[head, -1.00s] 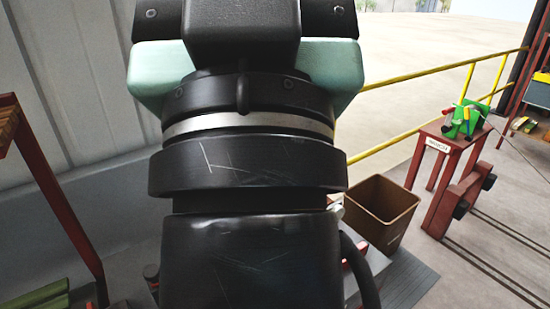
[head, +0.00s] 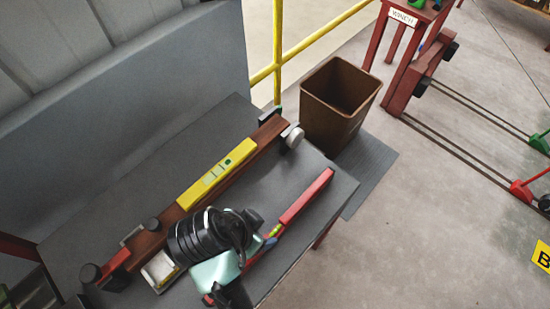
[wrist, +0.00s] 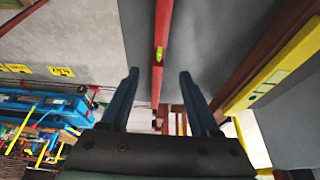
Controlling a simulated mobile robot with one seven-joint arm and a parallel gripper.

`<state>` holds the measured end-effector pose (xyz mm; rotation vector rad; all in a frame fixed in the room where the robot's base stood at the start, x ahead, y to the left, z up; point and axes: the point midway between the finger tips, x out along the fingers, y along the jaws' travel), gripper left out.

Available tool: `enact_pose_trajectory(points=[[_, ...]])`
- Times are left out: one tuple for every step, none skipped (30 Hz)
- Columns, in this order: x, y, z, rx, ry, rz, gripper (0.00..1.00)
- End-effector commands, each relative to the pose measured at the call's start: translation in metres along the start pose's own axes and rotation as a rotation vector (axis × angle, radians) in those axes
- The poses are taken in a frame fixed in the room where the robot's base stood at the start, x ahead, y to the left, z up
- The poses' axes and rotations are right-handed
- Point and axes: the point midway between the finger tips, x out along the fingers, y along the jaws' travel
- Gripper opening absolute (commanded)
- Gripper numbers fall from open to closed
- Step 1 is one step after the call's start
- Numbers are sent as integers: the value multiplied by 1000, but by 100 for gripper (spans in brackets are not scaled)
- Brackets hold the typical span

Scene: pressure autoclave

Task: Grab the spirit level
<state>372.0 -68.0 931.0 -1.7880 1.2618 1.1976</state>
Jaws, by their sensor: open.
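A long red spirit level (head: 305,197) with a small yellow-green vial lies along the front right side of the grey table (head: 332,205). In the wrist view the red level (wrist: 160,60) runs between the fingers of my gripper (wrist: 159,75), which is open and does not appear to touch it. In the head view my arm and hand cover the red level's middle. A yellow bar (head: 218,172) with pale green windows, also like a level, lies on a brown wooden beam; it shows at the right in the wrist view (wrist: 275,75).
A brown open bin (head: 340,105) stands past the table's far right corner. The wooden beam (head: 150,242) has dark end fittings. A yellow railing (head: 278,50) and a red winch stand (head: 405,50) are behind.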

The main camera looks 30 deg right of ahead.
Motion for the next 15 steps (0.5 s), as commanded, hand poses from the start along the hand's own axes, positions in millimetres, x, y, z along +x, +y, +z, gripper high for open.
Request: enact_pose_trajectory(points=[[11, 2, 1, 1, -2, 5, 62], [17, 2, 1, 0, -3, 5, 62], [25, 1, 0, 1, -2, 4, 62], [30, 1, 0, 1, -1, 3, 62], [36, 1, 0, 1, -2, 3, 62], [42, 1, 0, 1, -1, 2, 62], [47, 0, 0, 0, -1, 0, 62], [51, 0, 0, 0, -1, 0, 62], [55, 0, 0, 0, -1, -2, 62], [58, 0, 0, 0, -1, -2, 62], [60, 0, 0, 0, -1, -3, 62], [62, -1, 0, 0, -1, -4, 62], [63, -1, -1, 0, 0, -5, 62], [65, 0, -1, 0, -1, -5, 62], [68, 0, -1, 0, -1, -3, 62]])
